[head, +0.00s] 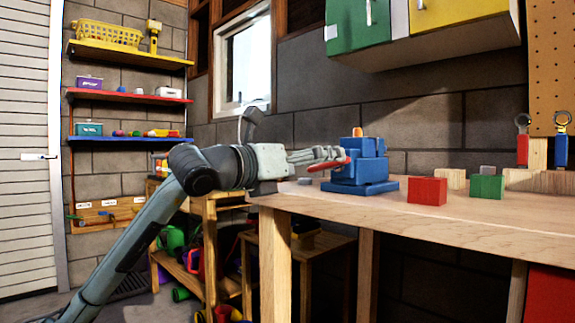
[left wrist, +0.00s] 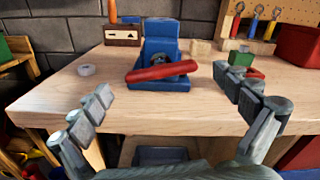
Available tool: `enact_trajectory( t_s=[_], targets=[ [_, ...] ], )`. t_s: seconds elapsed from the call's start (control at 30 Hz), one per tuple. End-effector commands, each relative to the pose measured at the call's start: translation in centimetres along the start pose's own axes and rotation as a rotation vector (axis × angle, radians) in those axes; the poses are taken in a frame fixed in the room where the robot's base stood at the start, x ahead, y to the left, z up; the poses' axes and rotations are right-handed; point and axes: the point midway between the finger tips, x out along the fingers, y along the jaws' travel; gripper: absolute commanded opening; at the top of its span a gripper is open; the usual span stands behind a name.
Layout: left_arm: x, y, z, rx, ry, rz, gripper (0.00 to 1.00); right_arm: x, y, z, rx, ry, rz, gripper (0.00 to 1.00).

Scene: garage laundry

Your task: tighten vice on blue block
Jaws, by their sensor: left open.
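The blue vice (head: 365,187) stands on the wooden workbench; it also shows ahead in the left wrist view (left wrist: 160,85). Its red handle (left wrist: 162,72) lies across its front, nearly level with a slight tilt. A blue upright piece (left wrist: 160,28) rises behind the handle; I cannot tell clearly which part is the blue block and which is the jaw. My left gripper (head: 328,157) is at the handle side of the vice. In the left wrist view its fingers (left wrist: 168,97) are spread wide to either side of the handle, with nothing between them. My right gripper is out of view.
The workbench (head: 470,208) bears a red block (head: 427,191) and a green block (head: 487,187) right of the vice. A grey ring (left wrist: 86,70) lies left of it. A wooden box (left wrist: 122,34) stands behind. Cabinets (head: 430,40) hang above. The front bench top is clear.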

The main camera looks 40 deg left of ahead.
Motion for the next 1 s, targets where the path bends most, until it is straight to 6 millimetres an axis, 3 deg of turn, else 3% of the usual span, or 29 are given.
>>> enact_trajectory(
  t_s=[0.2,0.43,0.87,1.0],
  targets=[
    [-4.2,-0.1,-0.1,-0.002,-0.001,-0.002,1.00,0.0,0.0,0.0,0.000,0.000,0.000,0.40],
    [-7.2,0.0,0.0,0.000,-0.001,-0.001,1.00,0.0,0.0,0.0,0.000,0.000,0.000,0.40],
    [-7.8,0.0,0.0,0.001,0.000,0.000,1.00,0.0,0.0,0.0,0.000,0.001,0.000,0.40],
    [-6.5,0.6,0.2,-0.005,0.000,-0.007,1.00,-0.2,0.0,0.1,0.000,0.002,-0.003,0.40]
  ],
)
